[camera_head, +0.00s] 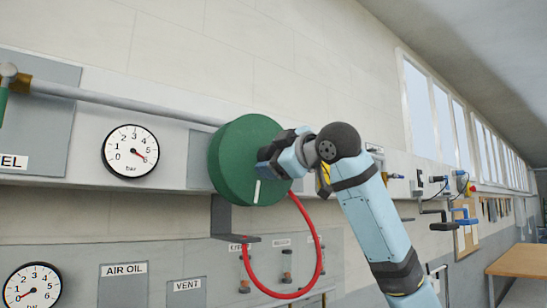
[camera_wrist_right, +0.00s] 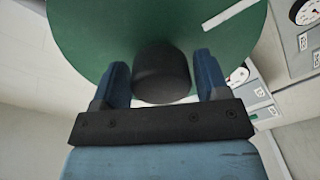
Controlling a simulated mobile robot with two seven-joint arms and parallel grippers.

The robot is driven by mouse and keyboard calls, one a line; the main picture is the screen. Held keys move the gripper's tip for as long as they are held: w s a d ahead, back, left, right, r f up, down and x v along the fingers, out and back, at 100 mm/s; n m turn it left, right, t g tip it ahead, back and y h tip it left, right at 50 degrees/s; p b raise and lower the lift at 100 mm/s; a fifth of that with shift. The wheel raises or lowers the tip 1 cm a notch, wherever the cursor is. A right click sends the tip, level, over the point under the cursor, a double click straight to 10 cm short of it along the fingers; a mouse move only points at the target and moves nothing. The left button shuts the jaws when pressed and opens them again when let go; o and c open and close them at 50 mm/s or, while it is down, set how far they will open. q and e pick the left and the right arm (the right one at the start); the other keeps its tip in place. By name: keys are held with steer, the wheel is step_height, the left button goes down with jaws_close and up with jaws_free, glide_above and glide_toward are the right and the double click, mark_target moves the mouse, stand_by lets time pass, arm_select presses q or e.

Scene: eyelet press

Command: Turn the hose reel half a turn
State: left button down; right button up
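The hose reel (camera_head: 232,160) is a green disc on the wall rail, with a white stripe low on its face and a red hose (camera_head: 321,262) hanging in a loop below it. My right gripper (camera_head: 275,160) is at the reel's face. In the right wrist view the reel (camera_wrist_right: 90,30) fills the top, and its dark round handle (camera_wrist_right: 162,72) stands between the two blue fingers of my gripper (camera_wrist_right: 162,80). The fingers are apart, with a visible gap on each side of the handle. My left gripper is not in view.
A grey pipe (camera_head: 130,103) runs to the reel from the left. Pressure gauges (camera_head: 130,151) and labelled panels line the wall. A bracket (camera_head: 222,220) is below the reel. Crank handles (camera_head: 440,215) are farther right, and a wooden table (camera_head: 522,260) stands at the far right.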

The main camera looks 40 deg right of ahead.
steer(key=c, duration=0.9)
steer(key=shift+r+n+p, duration=0.25)
steer(key=shift+n+p, duration=0.45)
steer(key=shift+p, duration=0.55)
steer(key=shift+f, duration=0.1)
steer(key=shift+f+n, duration=0.15)
steer(key=shift+n, duration=0.15)
steer(key=o, duration=1.3)
steer(key=shift+c, duration=0.2)
steer(key=shift+s, duration=0.15)
steer(key=s+d+b, duration=0.1)
steer(key=s+b, duration=0.2)
steer(key=s, duration=1)
steer(key=shift+s+d, duration=0.25)
steer(key=shift+d, duration=0.15)
